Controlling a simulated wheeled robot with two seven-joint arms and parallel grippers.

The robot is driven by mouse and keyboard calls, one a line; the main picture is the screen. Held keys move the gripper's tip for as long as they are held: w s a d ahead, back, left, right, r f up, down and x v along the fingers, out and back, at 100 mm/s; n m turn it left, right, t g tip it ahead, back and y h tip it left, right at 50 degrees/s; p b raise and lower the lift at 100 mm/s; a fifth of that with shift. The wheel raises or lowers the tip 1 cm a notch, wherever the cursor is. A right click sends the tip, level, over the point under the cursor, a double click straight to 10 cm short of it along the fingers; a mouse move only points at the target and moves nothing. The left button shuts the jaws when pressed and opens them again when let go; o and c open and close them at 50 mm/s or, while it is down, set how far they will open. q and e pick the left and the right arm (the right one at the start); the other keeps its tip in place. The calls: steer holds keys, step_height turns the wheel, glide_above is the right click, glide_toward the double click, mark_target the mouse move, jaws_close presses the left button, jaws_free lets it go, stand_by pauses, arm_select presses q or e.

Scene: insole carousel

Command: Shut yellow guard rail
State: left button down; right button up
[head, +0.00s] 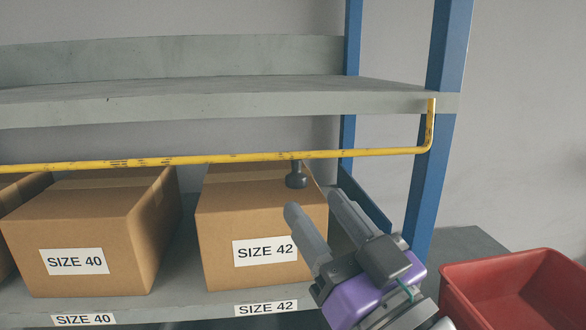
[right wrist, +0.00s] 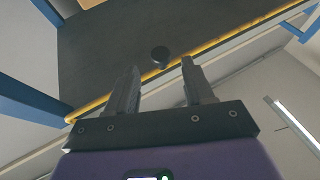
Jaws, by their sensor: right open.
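The yellow guard rail (head: 220,158) runs across the front of the shelf unit, above the boxes, and bends up at its right end to the upper shelf edge. A dark knob (head: 296,178) hangs under the rail. My right gripper (head: 313,202) is open and empty, with its fingertips just below the knob and apart from it. In the right wrist view the rail (right wrist: 215,42) crosses beyond the open fingers (right wrist: 160,66), and the knob (right wrist: 160,55) shows between and beyond the fingertips. My left gripper is not in view.
Cardboard boxes marked SIZE 40 (head: 70,225) and SIZE 42 (head: 240,215) stand on the lower shelf behind the rail. A blue post (head: 436,140) rises at the right. A red bin (head: 520,290) stands at the lower right. The upper shelf (head: 220,98) is empty.

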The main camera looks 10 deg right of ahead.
mark_target(296, 186)
steer(key=shift+p+x, duration=0.6)
steer(key=shift+x, duration=2.45)
steer(key=shift+c, duration=0.4)
jaws_close()
